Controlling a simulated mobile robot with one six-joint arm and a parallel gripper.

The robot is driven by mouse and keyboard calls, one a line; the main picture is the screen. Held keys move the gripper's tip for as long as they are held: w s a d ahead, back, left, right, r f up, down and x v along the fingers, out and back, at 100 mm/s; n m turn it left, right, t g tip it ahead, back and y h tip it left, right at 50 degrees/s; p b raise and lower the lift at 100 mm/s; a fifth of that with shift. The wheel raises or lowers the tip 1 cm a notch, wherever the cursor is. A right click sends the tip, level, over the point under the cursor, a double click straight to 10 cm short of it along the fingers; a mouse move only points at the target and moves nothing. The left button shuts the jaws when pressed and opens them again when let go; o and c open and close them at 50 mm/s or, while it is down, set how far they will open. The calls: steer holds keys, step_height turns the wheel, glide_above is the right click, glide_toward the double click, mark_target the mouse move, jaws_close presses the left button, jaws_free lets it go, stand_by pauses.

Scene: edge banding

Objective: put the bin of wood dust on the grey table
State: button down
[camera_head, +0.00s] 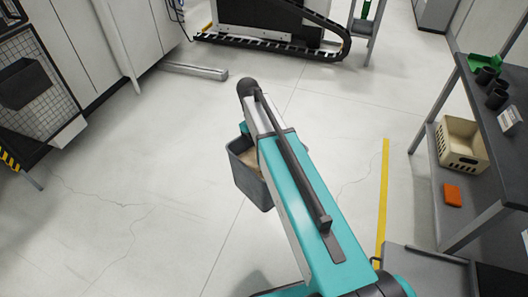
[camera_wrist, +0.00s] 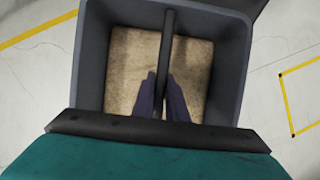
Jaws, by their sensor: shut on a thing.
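The dark grey bin (camera_head: 262,194) hangs under the front part of my arm in the head view, above the floor and partly hidden by the arm. In the wrist view the bin (camera_wrist: 230,60) is seen from above, with tan wood dust (camera_wrist: 192,70) inside and a dark handle bar across its opening. My gripper (camera_wrist: 166,82) is shut on that bar, its fingers over the dust; the arm hides it in the head view. A grey table (camera_head: 507,165) stands at the right edge of the head view, apart from the bin.
Black cups (camera_head: 490,88), a green tray (camera_head: 484,64) and a small white box (camera_head: 510,121) are on the table; its near part is clear. A beige crate (camera_head: 462,145) and an orange item (camera_head: 453,195) are below. A tracked machine (camera_head: 275,25) stands behind. The middle floor is open.

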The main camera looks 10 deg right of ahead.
steer(key=shift+r, duration=0.1)
